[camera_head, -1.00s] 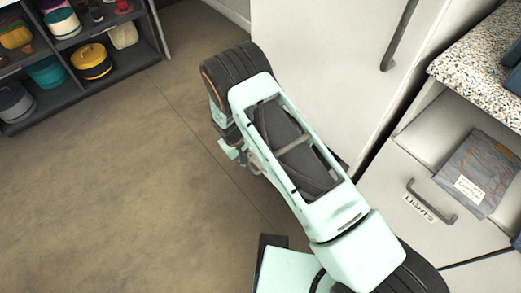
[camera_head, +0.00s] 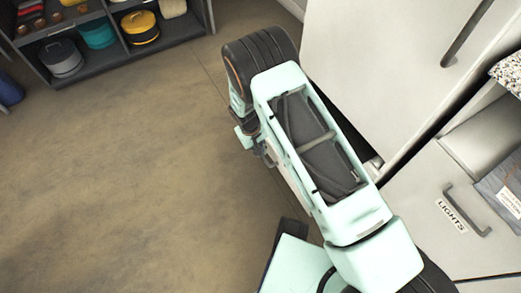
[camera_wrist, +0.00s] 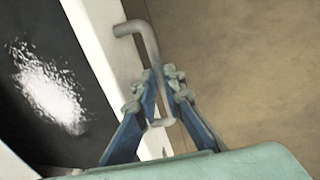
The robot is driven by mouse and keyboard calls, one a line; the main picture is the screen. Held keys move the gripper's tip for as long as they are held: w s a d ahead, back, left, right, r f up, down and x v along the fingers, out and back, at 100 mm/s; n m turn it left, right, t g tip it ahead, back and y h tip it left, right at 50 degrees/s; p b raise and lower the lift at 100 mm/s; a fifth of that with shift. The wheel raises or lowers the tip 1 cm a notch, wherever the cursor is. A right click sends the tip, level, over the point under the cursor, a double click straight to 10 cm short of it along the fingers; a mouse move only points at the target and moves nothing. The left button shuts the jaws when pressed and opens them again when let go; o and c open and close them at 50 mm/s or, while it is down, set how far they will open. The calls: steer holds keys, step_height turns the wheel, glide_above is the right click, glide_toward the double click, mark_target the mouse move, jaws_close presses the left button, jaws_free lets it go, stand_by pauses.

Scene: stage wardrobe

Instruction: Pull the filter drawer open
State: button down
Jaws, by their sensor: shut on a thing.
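In the wrist view, my gripper (camera_wrist: 163,80) is shut on a grey bar handle (camera_wrist: 148,38), with a blue-grey finger on each side of it. The handle stands off a narrow white front (camera_wrist: 103,42). Left of this front is a dark surface (camera_wrist: 28,115) with a bright glare; I cannot tell whether it is the drawer's inside. No label shows on this front. In the head view, my arm hides the gripper and the held handle.
A tall white front (camera_head: 390,70) with a long handle stands at the upper right. Right of my arm is a drawer marked LIGHTS (camera_head: 452,216) with its own handle (camera_head: 467,212). A dark shelf (camera_head: 103,62) with pots stands at the upper left. The floor (camera_head: 120,190) at left is clear.

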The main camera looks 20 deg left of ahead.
steer(key=shift+a, duration=0.1)
steer(key=c, duration=2.3)
jaws_free()
step_height(320, 180, up, 12)
steer(key=s+a, duration=0.1)
steer(key=shift+s+a, duration=0.15)
steer(key=shift+s, duration=0.2)
steer(key=shift+f, duration=0.1)
